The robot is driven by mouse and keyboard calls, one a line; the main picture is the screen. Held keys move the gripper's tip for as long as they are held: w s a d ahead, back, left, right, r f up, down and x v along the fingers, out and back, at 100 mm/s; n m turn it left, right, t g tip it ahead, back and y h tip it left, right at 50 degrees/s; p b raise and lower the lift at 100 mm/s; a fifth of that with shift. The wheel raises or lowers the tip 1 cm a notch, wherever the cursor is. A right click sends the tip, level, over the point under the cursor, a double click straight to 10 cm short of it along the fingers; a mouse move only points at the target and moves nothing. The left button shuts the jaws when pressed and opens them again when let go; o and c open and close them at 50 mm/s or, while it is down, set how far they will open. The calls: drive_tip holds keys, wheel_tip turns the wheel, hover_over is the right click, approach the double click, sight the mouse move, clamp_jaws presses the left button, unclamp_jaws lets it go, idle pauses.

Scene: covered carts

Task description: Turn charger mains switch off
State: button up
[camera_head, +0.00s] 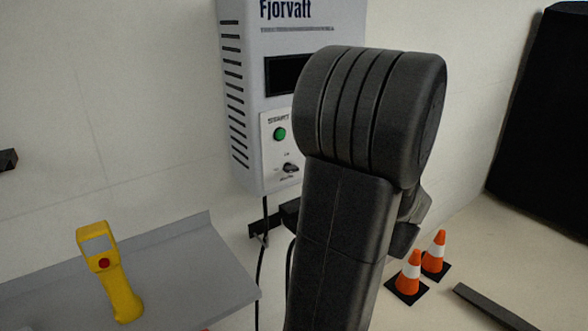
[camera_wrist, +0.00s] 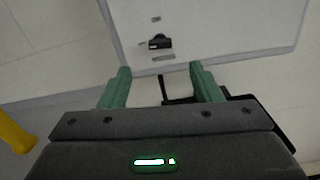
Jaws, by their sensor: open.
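The charger (camera_head: 240,95) is a pale wall box marked "Fjorvatt", with a dark display and a green START button (camera_head: 280,134). Its small dark mains switch (camera_head: 290,168) sits low on the front panel, below the button. In the wrist view the switch (camera_wrist: 158,42) shows on the charger's pale face (camera_wrist: 225,30), near its lower edge. My gripper (camera_wrist: 162,78) is open and empty, its two green fingers apart. The switch appears beyond the fingertips, between their lines, with no visible contact. My arm hides the charger's right part and my gripper in the head view.
A grey shelf or cart top (camera_head: 190,270) at lower left bears a yellow handheld device (camera_head: 118,285) with a red button. A cable (camera_head: 259,275) hangs below the charger. Orange cones (camera_head: 409,275) stand on the floor at right. A dark covered shape (camera_head: 545,120) is far right.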

sight(294, 170)
drive_tip(key=p+x, duration=0.1)
drive_tip(key=x, duration=1)
drive_tip(key=shift+w+p, duration=0.15)
drive_tip(key=shift+p, duration=0.2)
drive_tip(key=shift+f, duration=0.15)
drive_tip(key=c, duration=1)
